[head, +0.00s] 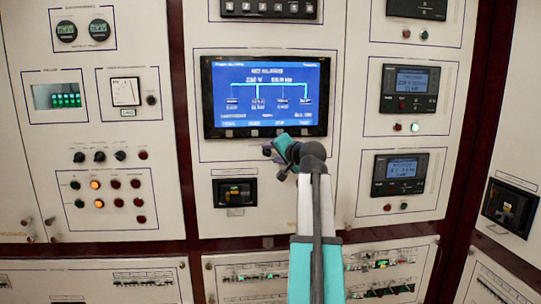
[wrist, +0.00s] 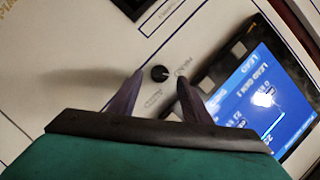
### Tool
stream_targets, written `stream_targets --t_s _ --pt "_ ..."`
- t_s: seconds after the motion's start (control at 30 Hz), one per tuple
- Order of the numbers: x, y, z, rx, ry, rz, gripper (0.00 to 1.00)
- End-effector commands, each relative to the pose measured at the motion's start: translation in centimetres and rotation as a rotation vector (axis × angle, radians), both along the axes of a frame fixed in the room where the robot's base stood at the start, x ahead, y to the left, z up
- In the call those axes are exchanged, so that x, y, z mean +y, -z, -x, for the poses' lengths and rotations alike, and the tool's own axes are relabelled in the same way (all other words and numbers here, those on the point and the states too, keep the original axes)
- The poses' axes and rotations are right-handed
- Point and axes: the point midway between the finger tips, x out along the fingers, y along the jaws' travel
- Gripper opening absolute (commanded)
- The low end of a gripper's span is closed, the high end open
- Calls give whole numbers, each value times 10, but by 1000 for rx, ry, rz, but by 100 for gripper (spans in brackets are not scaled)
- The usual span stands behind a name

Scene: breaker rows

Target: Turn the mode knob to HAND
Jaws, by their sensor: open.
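The mode knob (wrist: 160,73) is a small round black knob on the white panel, in the upper middle of the wrist view. A small light mark shows on it, but I cannot tell for sure which label it points at. Small printed labels stand beside it, one to the right and one below; they are tilted and hard to read. My gripper (wrist: 159,78) is open, one dark finger on each side of the knob, with no clear contact. In the head view my gripper (head: 274,163) is just below the blue screen and hides the knob.
The blue display screen (head: 265,96) is right above my gripper, and its edge (wrist: 238,50) is close to the right finger in the wrist view. A black breaker window (head: 235,192) sits lower left. Lamps and knobs (head: 99,157) fill the left panel.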

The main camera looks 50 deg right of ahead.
Motion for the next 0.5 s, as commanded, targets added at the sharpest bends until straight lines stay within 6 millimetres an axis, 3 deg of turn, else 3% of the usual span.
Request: stream_targets --t_s 0.5 --pt "30 -18 77 -2 4 3 44"
